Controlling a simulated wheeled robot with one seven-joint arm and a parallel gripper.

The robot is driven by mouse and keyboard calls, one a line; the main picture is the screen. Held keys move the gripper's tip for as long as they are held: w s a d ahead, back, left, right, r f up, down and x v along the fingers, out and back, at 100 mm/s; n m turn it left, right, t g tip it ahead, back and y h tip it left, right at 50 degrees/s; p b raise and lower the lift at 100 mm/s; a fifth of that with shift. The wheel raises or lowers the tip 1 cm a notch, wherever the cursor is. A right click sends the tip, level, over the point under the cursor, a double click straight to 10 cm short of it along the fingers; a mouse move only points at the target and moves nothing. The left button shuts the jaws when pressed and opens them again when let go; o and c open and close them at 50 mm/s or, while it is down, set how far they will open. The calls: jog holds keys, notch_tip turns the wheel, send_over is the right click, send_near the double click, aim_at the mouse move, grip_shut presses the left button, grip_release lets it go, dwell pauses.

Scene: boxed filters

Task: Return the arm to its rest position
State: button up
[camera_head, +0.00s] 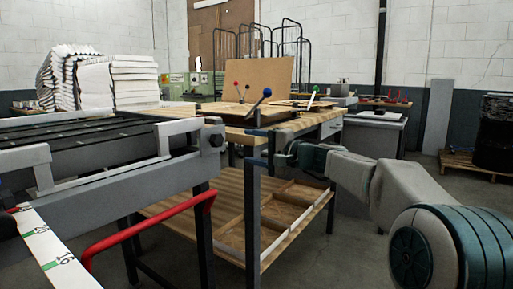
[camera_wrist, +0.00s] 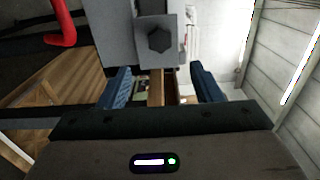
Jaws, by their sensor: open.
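My arm (camera_head: 400,195) reaches from the lower right of the head view toward the middle, bent at the elbow. My gripper (camera_head: 264,160) is at the near corner of the wooden workbench (camera_head: 240,128), close to its dark leg; its fingers are small and hard to make out there. In the wrist view my gripper (camera_wrist: 163,86) shows two blue ridged fingers standing well apart. Nothing is held between them; a strip of wood and some background show through the gap.
A grey conveyor frame (camera_head: 110,190) with a black hex knob stands at the left, close to my gripper in the wrist view (camera_wrist: 120,35). A red bar (camera_head: 150,228) runs below it. The bench has a lower wooden shelf (camera_head: 225,205). Open floor (camera_head: 345,245) lies at the right.

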jog(key=shift+s+d, duration=0.2)
jog(key=shift+d, duration=0.1)
